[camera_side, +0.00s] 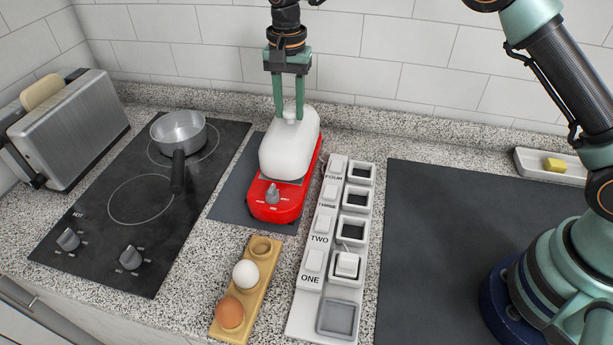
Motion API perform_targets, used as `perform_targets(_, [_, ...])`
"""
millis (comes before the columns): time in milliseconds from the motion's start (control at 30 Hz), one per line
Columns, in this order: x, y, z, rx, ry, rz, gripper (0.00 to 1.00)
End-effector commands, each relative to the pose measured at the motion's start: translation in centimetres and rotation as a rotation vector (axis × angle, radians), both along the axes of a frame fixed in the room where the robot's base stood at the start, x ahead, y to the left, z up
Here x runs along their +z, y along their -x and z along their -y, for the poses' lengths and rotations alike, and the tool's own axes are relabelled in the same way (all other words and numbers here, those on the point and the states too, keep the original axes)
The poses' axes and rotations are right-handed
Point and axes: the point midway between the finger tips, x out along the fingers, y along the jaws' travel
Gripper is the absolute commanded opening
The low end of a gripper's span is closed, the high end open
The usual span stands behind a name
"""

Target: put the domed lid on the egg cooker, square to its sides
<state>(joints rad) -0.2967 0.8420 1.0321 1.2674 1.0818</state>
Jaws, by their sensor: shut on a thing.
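The red egg cooker (277,207) stands on a dark mat, with a grey knob on its near end. The white domed lid (288,150) is over the cooker's top, its long sides running roughly along the cooker's sides. A grey strip of the cooker's top shows at the lid's near edge. I cannot tell whether the lid is fully seated or slightly above. My gripper (290,113) comes down from above and is shut on the lid's top knob.
A hob with a saucepan (178,132) and a toaster (72,130) are at left. A wooden egg holder (262,270) with two eggs and a white panel (310,290) with numbered labels are in front.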

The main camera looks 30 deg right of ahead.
Motion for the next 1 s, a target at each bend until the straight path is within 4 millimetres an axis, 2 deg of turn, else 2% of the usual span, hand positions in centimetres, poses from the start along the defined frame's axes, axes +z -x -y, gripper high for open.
perform_targets(1000, [-0.59,-0.02,-0.01,0.0,0.0,0.001,0.0])
